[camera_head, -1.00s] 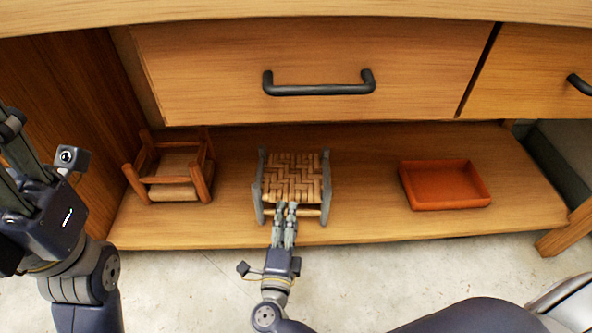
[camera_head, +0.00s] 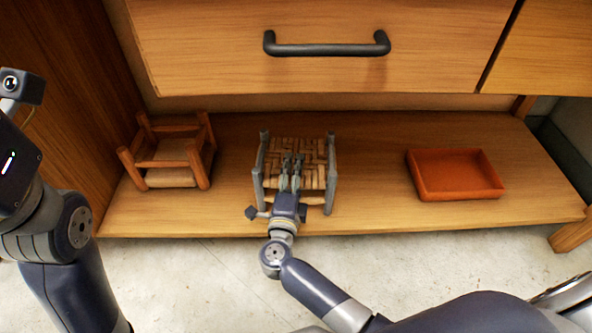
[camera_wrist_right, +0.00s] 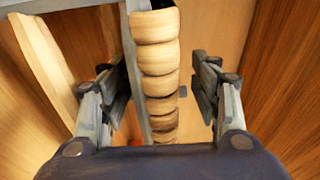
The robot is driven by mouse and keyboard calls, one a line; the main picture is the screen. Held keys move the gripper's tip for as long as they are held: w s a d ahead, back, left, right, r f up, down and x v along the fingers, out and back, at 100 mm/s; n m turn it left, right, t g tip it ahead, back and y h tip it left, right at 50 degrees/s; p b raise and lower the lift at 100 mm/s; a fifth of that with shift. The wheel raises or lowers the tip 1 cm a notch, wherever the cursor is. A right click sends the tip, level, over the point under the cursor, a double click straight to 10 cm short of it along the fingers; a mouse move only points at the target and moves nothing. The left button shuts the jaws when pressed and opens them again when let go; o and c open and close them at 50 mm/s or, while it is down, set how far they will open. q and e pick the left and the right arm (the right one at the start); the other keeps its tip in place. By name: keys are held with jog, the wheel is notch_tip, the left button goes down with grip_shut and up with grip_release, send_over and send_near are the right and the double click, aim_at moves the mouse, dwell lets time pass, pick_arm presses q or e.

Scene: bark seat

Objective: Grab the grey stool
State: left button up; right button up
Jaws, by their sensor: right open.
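The grey stool (camera_head: 259,183) stands on the low wooden shelf, with grey posts and a woven tan seat. My right gripper (camera_head: 291,160) reaches over its front edge, with the fingers above or at the seat in the head view. In the right wrist view, my right gripper (camera_wrist_right: 160,88) is open, one finger on each side of a strip of woven seat (camera_wrist_right: 157,55) with a grey rail along it. A gap shows on the right side of the strip; contact on the left is unclear. My left arm is at the left edge, its fingers outside the picture.
A brown wooden stool (camera_head: 172,178) stands left of the grey one. An orange tray (camera_head: 454,176) lies to the right, with clear shelf (camera_head: 370,180) between. A drawer with a black handle (camera_head: 326,48) is above and behind.

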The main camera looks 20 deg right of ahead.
jog(key=shift+w+d, duration=0.35)
jog(key=shift+w, duration=0.3)
jog(key=shift+c, duration=0.4)
grip_shut()
jog(key=shift+r, duration=0.1)
jog(key=shift+r, duration=0.15)
